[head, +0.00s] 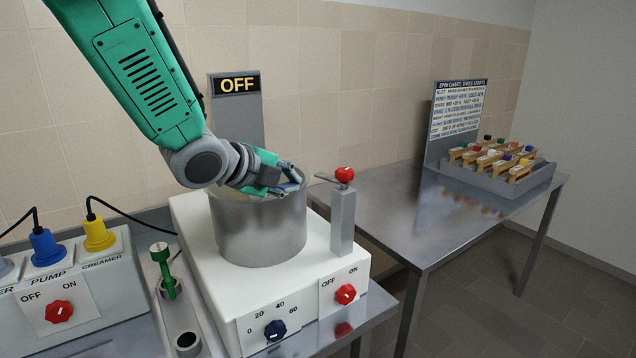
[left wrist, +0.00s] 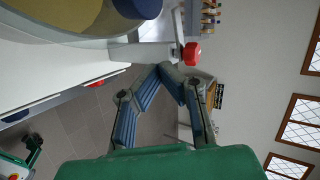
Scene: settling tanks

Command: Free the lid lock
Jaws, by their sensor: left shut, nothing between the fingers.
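A grey post (head: 343,222) with a flat bar and a red knob (head: 345,174) on top stands at the right of the white machine; it looks like the lid lock. The flat bar points left toward the metal drum (head: 262,232). The red knob also shows in the left wrist view (left wrist: 191,54), just beyond my fingertips. My left gripper (head: 294,180) is shut and empty over the drum's right rim, left of the knob and apart from it. The gripper and arm hide part of the drum's top, so I cannot tell how its lid lies. My right gripper is not in view.
An OFF sign (head: 238,85) stands behind. A pump panel (head: 105,290) and green-handled tool (head: 164,270) are left. A steel table (head: 400,215) with a rack (head: 500,188) is right.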

